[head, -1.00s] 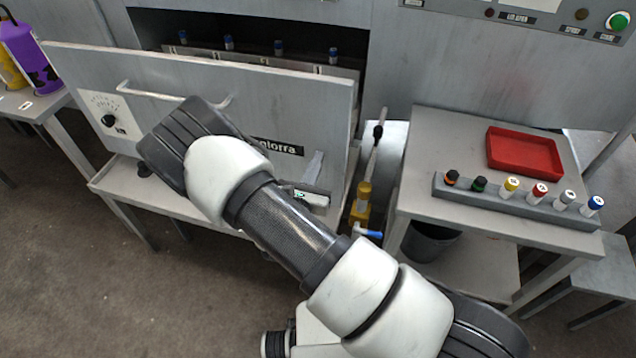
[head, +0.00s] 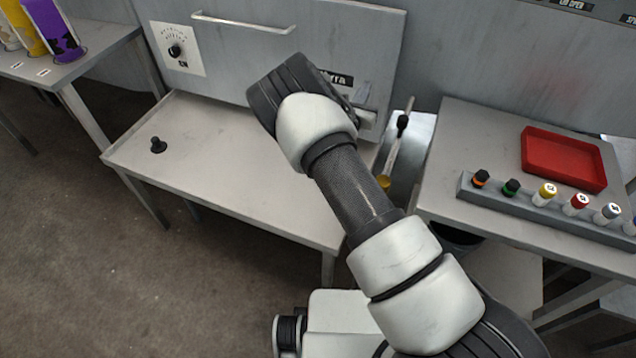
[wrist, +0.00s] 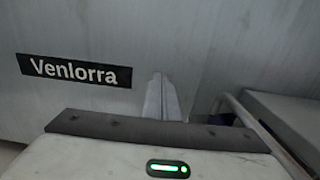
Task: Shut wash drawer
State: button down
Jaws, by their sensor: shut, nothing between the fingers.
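The wash drawer (head: 225,60) is a grey front panel with a long bar handle (head: 243,22), a dial plate and a "Venlorra" label. My gripper (head: 362,92) is shut and empty, at the lower right part of the panel. In the wrist view the closed fingers (wrist: 163,98) point at the panel, right of the label, touching it or very near. My arm hides part of the panel's lower edge.
At right, a side table holds a red tray (head: 563,158) and a rack of several capped vials (head: 540,205).

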aim_at(372, 76)
jog(key=b+x, duration=0.2)
jog(key=x, duration=0.4)
jog(key=shift+w+f, duration=0.1)
jog(key=shift+w, duration=0.05)
jog(key=shift+w+d+r, duration=0.1)
jog(key=shift+w+r, duration=0.15)
jog(key=shift+r, duration=0.15)
